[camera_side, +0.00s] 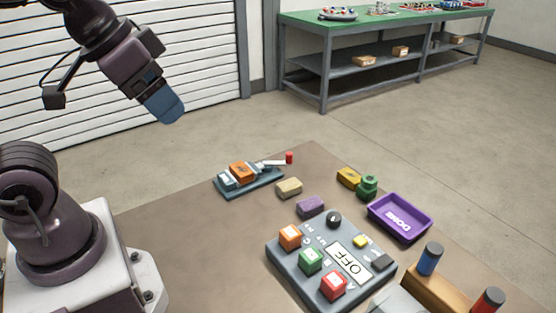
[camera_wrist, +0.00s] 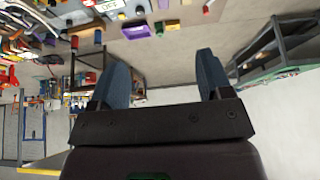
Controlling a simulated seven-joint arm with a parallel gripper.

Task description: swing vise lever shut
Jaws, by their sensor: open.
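The vise (camera_side: 243,176) sits near the far left edge of the brown table in the side view. It has a dark blue-grey base, light jaws and an orange block between them. The vise cannot be made out clearly in the wrist view.
A tan block (camera_side: 289,188) and a purple block (camera_side: 310,206) lie near the vise. A control panel (camera_side: 283,260) with buttons, a purple DONE tray (camera_side: 372,213), and yellow (camera_side: 348,178) and green (camera_side: 368,188) pieces stand to the right. The space above the vise is clear.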

